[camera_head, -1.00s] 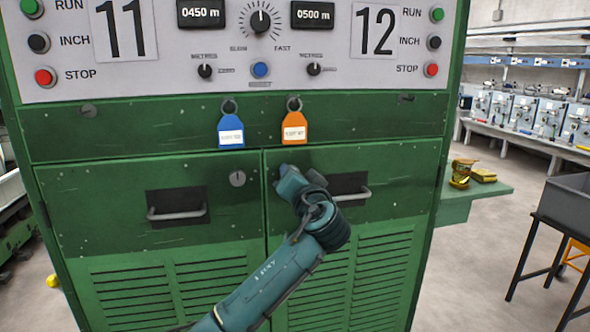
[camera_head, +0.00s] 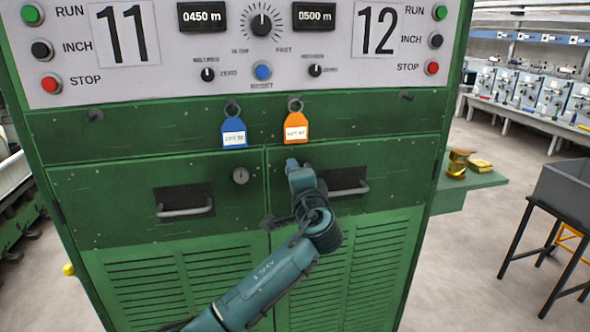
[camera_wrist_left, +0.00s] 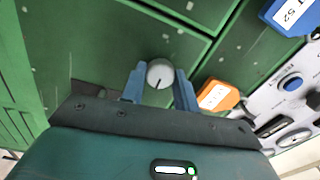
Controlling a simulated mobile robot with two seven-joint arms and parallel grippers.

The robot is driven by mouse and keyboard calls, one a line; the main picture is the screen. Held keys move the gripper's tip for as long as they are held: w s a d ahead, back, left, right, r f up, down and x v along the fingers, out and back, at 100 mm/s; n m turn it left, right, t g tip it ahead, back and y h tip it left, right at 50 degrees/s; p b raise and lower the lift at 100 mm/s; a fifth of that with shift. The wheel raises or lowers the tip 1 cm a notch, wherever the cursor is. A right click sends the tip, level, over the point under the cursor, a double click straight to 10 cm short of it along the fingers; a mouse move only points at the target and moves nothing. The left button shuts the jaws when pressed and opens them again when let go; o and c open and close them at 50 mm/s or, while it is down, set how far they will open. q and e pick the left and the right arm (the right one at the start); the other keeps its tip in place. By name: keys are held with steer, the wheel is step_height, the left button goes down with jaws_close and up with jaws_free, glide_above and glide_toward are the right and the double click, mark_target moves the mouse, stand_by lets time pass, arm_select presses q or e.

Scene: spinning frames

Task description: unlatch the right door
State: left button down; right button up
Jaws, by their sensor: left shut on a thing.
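The right door (camera_head: 395,165) of the green cabinet is closed, flush with the left door, with a bar handle (camera_head: 350,190) in a dark recess. My left gripper (camera_head: 293,166) is at the door's upper left corner and covers its latch in the head view. In the left wrist view the latch is a round grey knob (camera_wrist_left: 160,72) with a dark mark on its face. It sits between the two blue fingers of my left gripper (camera_wrist_left: 159,80), which are shut on it. My right gripper is not in view.
The closed left door (camera_head: 110,215) has its own round latch (camera_head: 240,175) and handle (camera_head: 186,211). A blue tag (camera_head: 234,132) and an orange tag (camera_head: 296,126) hang just above the doors. A green side shelf (camera_head: 470,182) and a grey bin (camera_head: 575,185) stand at right.

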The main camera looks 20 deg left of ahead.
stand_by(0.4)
arm_select(q)
steer(key=c, duration=1.1)
jaws_free()
steer(key=shift+o, duration=0.2)
steer(key=b+v, duration=0.2)
steer(key=v, duration=1.1)
